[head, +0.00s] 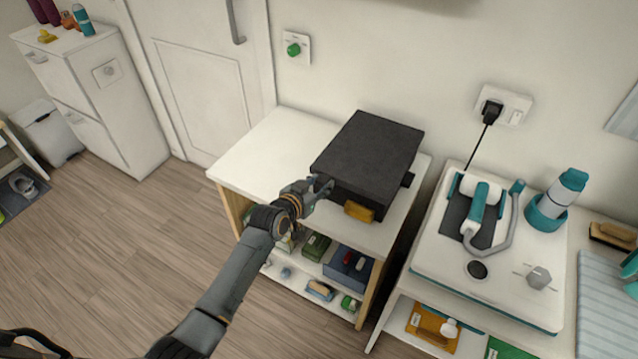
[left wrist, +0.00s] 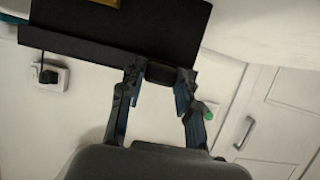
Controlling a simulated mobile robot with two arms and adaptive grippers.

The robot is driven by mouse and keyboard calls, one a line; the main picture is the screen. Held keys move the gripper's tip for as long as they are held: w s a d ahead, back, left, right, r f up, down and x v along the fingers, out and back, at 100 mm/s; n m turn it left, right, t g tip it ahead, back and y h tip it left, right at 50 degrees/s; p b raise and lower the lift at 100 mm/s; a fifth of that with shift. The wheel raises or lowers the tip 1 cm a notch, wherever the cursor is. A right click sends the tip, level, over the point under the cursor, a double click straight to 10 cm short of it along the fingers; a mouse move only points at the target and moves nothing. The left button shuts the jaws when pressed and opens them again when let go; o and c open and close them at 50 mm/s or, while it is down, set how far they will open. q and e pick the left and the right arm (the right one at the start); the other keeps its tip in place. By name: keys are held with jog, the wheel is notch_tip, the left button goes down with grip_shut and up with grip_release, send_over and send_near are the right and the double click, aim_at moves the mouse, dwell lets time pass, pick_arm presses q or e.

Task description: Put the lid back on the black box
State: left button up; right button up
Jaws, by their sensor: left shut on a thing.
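The black box (head: 345,197) stands on the white top of a low shelf unit, with a yellow label (head: 360,212) on its front. A flat dark lid (head: 370,145) covers its top; I cannot tell if it sits fully flush. A dark tab (head: 408,180) sticks out at the right side. My left gripper (head: 320,187) is at the box's left side, near the front corner. In the left wrist view its fingers (left wrist: 160,90) close around a dark tab (left wrist: 161,72) at the edge of the black slab (left wrist: 120,30). I cannot tell if this tab belongs to lid or box. My right gripper is out of view.
The unit's white top (head: 270,150) is free left of the box. Its lower shelf holds several small items, including a blue bin (head: 347,270).

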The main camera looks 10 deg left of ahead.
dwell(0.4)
pick_arm(q)
jog(key=o, duration=1.3)
jog(key=shift+c, duration=0.2)
jog(key=shift+f, duration=0.1)
jog(key=v, duration=1.2)
jog(key=s+a+f+n+g+y, duration=0.15)
jog(key=s+f, duration=0.35)
jog(key=f, duration=0.6)
jog(key=s+a+f+g+y, duration=0.1)
jog(key=s+a+f+g, duration=0.3)
jog(key=f, duration=0.6)
jog(key=s+f+g+y, duration=0.1)
jog(key=s+f, duration=0.5)
jog(key=f, duration=0.5)
jog(key=s+f+g, duration=0.1)
jog(key=s+f, duration=0.4)
jog(key=s, duration=0.5)
jog(key=s+a+f+g, duration=0.1)
jog(key=s+f, duration=0.4)
jog(key=s, duration=0.6)
jog(key=s+a+f+g, duration=0.1)
jog(key=s+f+g, duration=0.2)
jog(key=s+f, duration=0.3)
jog(key=s+y, duration=0.1)
jog(key=s, duration=0.3)
jog(key=shift+s, duration=0.15)
